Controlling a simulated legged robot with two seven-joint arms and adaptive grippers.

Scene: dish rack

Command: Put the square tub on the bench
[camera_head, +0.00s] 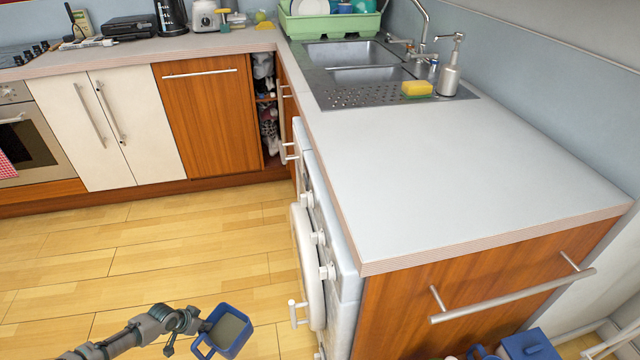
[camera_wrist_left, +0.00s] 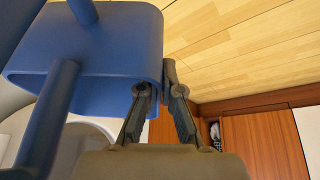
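The square tub (camera_head: 238,312) is blue with handle-like bars and shows a greyish inside in the head view. It hangs over the wooden floor, lower than the worktop. My left gripper (camera_head: 197,321) is at its left side. In the left wrist view the fingers (camera_wrist_left: 158,88) pinch the wall of the blue tub (camera_wrist_left: 100,45), one finger on each side. The bench (camera_head: 470,160) is a light grey worktop to the right, with a wide bare surface. My right gripper is not in view.
A sink with a drainer (camera_head: 365,92), yellow sponge (camera_head: 417,88) and soap dispenser (camera_head: 451,72) occupy the bench's far end. A green dish rack (camera_head: 328,24) stands behind. A white appliance (camera_head: 325,240) and a rail (camera_head: 515,297) edge the bench. Another blue object (camera_head: 527,345) is at bottom right.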

